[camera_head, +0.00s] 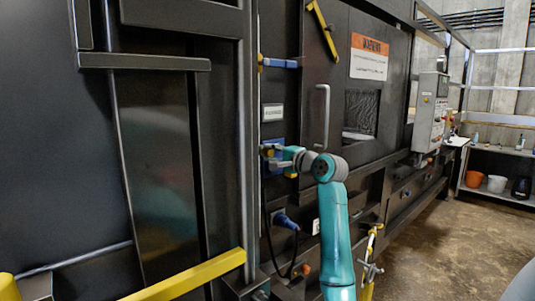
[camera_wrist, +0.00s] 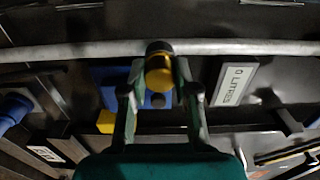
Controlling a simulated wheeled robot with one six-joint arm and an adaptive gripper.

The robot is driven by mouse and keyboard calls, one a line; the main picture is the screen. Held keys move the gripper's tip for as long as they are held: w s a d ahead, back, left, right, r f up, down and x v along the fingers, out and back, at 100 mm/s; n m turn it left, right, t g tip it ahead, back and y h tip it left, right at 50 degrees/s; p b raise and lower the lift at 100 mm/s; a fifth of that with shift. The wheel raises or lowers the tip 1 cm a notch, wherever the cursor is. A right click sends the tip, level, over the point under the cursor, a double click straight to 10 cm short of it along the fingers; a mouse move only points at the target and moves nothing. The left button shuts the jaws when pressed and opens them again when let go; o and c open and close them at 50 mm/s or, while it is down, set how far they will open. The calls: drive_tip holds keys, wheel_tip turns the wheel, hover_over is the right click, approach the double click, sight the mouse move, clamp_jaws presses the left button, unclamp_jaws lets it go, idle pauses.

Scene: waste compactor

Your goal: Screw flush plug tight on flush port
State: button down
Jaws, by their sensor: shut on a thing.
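My gripper (camera_wrist: 158,84) is shut on a yellow round piece with a dark end, which I take to be the flush plug (camera_wrist: 158,72). In the head view my gripper (camera_head: 270,156) reaches left to the machine front, and the plug is too small to make out there. Behind the fingers in the wrist view is a blue plate (camera_wrist: 108,76) with a small round dark spot beside the plug. I cannot tell which part is the flush port or whether the plug touches it.
A grey pipe (camera_wrist: 235,47) crosses close by the fingertips. A white label (camera_wrist: 232,82) lies to the right. A blue connector (camera_head: 286,220) with a black cable hangs below the gripper. A door handle (camera_head: 323,115) and a control box (camera_head: 431,112) are farther right.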

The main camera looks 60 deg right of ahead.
drive_tip(key=shift+m, duration=0.8)
drive_tip(key=c, duration=0.8)
unclamp_jaws()
drive_tip(key=shift+c, duration=0.3)
drive_tip(key=v, duration=0.7)
